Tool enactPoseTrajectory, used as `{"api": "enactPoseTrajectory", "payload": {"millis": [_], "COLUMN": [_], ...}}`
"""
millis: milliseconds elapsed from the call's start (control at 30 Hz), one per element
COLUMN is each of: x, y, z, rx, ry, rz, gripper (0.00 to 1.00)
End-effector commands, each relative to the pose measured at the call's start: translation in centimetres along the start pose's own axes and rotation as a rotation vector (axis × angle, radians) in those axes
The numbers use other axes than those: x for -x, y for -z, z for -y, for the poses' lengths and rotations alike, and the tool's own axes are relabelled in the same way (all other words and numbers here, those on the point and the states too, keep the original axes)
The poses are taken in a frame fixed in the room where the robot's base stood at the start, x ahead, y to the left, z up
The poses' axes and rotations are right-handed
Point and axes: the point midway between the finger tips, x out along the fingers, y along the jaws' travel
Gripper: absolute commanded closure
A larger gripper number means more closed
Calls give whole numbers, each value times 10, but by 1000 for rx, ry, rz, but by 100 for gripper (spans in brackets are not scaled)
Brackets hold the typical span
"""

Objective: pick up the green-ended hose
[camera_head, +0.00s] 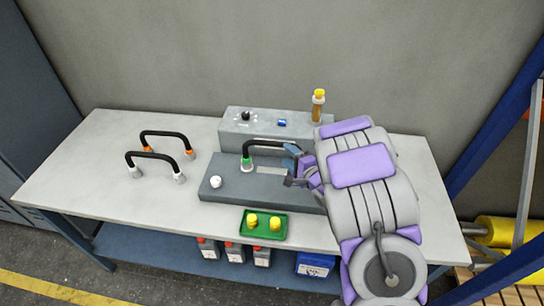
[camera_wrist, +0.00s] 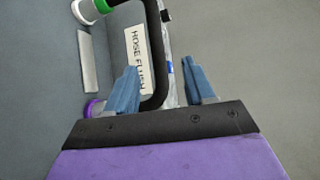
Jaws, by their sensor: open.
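The green-ended hose (camera_head: 267,143) is a black arched hose. Its green collar (camera_head: 247,163) stands on the dark grey block (camera_head: 222,190) on the table; its right end is hidden behind my gripper in the head view. My gripper (camera_head: 293,166) is open at the right part of this hose. In the wrist view the blue fingers of my gripper (camera_wrist: 161,68) are apart, with the black hose (camera_wrist: 155,45) passing between them. The green collar (camera_wrist: 101,5) shows at the top left there. A "HOSE FLUSH" label (camera_wrist: 137,60) lies beside the hose.
An orange-ended hose (camera_head: 165,134) and a white-ended hose (camera_head: 152,156) stand at the left of the table. A grey box (camera_head: 240,131) with a yellow-topped bottle (camera_head: 318,103) is behind. A green tray (camera_head: 264,233) with yellow parts is in front. The table's left front (camera_head: 120,205) is clear.

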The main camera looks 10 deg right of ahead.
Motion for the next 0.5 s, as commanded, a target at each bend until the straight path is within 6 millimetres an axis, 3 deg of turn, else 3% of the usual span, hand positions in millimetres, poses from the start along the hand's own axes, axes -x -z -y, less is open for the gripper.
{"api": "enactPoseTrajectory", "payload": {"millis": [100, 500], "x": [-23, -56], "y": [-1, 0], "z": [-1, -4], "rx": [2, 1], "ry": [2, 2], "rz": [3, 3], "gripper": [46, 46]}}
